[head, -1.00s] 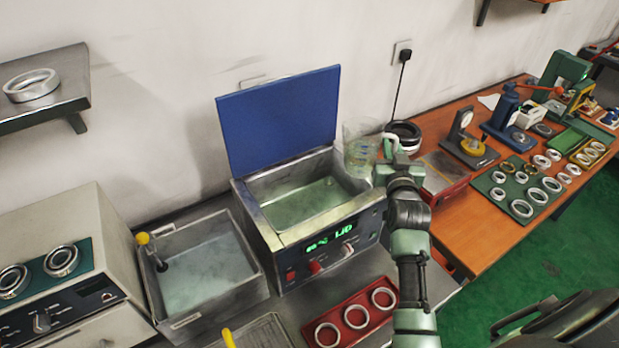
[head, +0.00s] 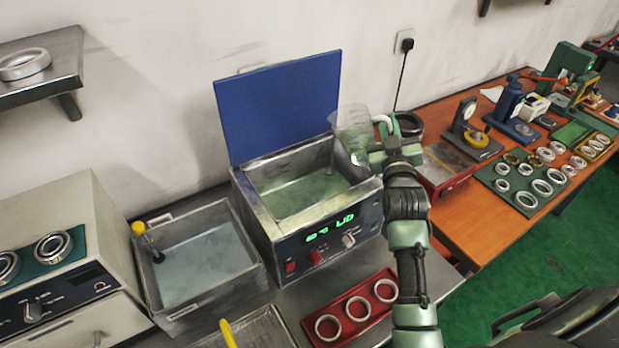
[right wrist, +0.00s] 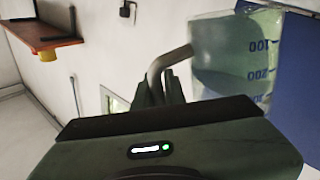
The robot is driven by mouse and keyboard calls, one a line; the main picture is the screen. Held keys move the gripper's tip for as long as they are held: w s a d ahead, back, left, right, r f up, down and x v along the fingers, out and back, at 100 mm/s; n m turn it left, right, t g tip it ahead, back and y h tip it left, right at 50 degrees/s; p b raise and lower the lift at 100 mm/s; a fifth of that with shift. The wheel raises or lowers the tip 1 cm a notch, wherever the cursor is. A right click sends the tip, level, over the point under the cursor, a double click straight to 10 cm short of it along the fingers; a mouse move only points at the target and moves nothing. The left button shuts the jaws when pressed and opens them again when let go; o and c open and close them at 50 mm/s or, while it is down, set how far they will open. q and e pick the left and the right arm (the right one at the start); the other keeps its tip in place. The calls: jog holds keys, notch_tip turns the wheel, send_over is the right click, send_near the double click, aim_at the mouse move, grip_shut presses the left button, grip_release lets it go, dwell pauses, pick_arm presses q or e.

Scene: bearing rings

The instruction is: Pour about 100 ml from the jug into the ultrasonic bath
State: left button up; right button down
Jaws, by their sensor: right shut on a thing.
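The clear jug (head: 350,126) is held at the right rear corner of the ultrasonic bath (head: 262,212), tilted left with its mouth towards the open tank. My right gripper (head: 382,150) is shut on the jug's pale handle (right wrist: 168,62). The right wrist view shows the jug (right wrist: 225,65) with blue markings, 100 and 200 among them, and pale greenish liquid inside. The bath's tank holds pale green liquid, and its blue lid (head: 280,105) stands open behind. I cannot tell whether liquid is falling from the jug. My left gripper is not in view.
A second basin (head: 205,255) with a yellow-knobbed handle stands left of the bath. A red tray (head: 352,312) of rings lies in front. The orange bench (head: 450,222) at right holds gauges, presses and a green mat of rings. A wall shelf (head: 60,75) is upper left.

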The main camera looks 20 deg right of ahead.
aim_at(374, 119)
jog(key=a+n+b, duration=0.1)
jog(key=a+r+n+t+b, duration=0.1)
jog(key=n+b, duration=0.1)
jog(key=shift+w+a+n+y, duration=0.15)
jog(key=shift+a+n+y, duration=0.15)
jog(key=shift+a, duration=0.1)
jog(key=shift+a+r+n+t, duration=0.15)
jog(key=shift+r+n+t, duration=0.2)
jog(key=shift+r, duration=0.3)
jog(key=shift+a+r+n, duration=0.25)
jog(key=shift+r+n, duration=0.25)
jog(key=shift+n, duration=0.15)
jog(key=shift+a+n+t+y, duration=0.25)
jog(key=shift+n+y, duration=0.15)
jog(key=shift+n, duration=0.1)
jog(key=shift+w+a+r+n+t+b, duration=0.2)
jog(key=shift+n+b, duration=0.25)
jog(key=shift+n, duration=0.3)
jog(key=shift+s+a+r+n+t+b, duration=0.1)
jog(key=shift+a+n+t+b, duration=0.2)
jog(key=shift+n, duration=0.45)
jog(key=shift+s+y, duration=0.3)
jog(key=shift+y, duration=0.1)
jog(key=shift+s, duration=0.15)
jog(key=shift+s, duration=0.1)
